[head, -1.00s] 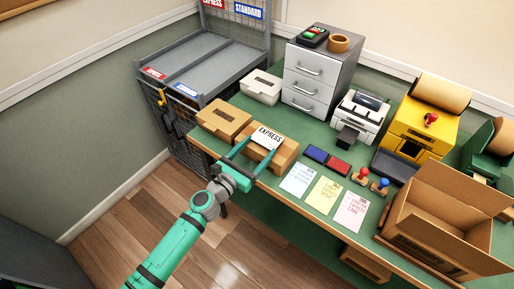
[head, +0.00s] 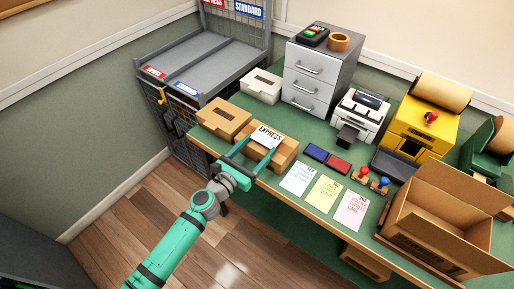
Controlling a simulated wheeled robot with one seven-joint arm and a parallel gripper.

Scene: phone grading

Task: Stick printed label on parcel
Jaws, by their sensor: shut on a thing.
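A white printed label (head: 267,134) reading EXPRESS is at the top of a brown parcel (head: 284,157) near the table's front left edge. My gripper (head: 248,143) reaches over the parcel from the front, with its two green fingers at the label's near side. It is shut on the label. The label looks slightly tilted; whether it touches the parcel's top cannot be told. The fingertips are partly hidden against the label.
Another brown parcel (head: 222,116) stands close on the left, and a white box (head: 261,87) behind. Ink pads (head: 327,158), coloured note sheets (head: 323,191) and stamps (head: 369,179) lie to the right. A label printer (head: 361,112) and an open carton (head: 440,215) stand further right.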

